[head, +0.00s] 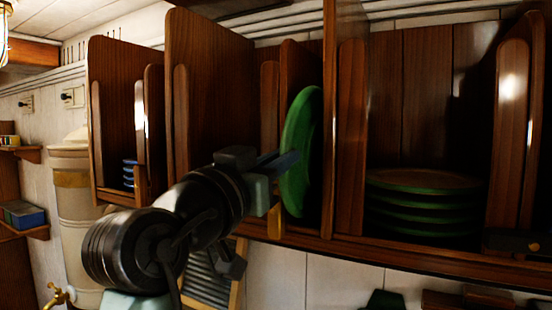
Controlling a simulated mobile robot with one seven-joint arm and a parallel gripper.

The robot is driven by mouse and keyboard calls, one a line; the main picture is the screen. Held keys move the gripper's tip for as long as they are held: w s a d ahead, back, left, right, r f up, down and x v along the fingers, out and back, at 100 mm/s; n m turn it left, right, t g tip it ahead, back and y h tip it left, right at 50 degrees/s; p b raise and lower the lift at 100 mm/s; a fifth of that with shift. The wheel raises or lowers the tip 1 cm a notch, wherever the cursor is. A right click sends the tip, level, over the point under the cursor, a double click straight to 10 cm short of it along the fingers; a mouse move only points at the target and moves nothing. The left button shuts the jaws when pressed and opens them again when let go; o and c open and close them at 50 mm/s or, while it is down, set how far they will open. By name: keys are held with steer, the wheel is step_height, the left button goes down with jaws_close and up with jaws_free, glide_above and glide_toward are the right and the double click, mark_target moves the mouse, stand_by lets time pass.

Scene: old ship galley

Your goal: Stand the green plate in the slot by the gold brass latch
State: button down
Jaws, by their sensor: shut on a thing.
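The green plate (304,150) stands upright, nearly edge-on, in the head view. My gripper (284,161) is shut on its left side, coming from the lower left. The plate is at the mouth of a narrow slot in the wooden rack (210,85), between upright dividers. Its lower edge is close to the front rail; I cannot tell whether it touches the slot floor. A gold latch (276,222) hangs at the front rail, just below and left of the plate. My arm hides part of the rack left of the slot.
A stack of several green plates (425,205) lies flat in the wide compartment to the right. Small blue dishes (129,173) sit in the left compartment. A wooden divider (331,120) rises close to the plate's right. A dark fitting (518,242) is at the far right rail.

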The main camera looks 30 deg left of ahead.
steer(key=shift+f+p+x, duration=0.15)
steer(key=shift+p+x, duration=0.1)
steer(key=shift+x, duration=0.95)
steer(key=shift+f+p+x, duration=0.15)
steer(key=shift+p+x, duration=0.05)
steer(key=shift+x, duration=1.05)
steer(key=shift+w+a+f, duration=0.1)
steer(key=shift+f, duration=0.15)
steer(key=shift+w+f+b, duration=0.15)
steer(key=shift+f+b, duration=0.35)
steer(key=shift+b, duration=0.05)
steer(key=c, duration=0.8)
jaws_free()
steer(key=shift+c, duration=0.2)
steer(key=shift+o, duration=0.5)
steer(key=shift+f, duration=0.2)
steer(key=shift+o, duration=0.7)
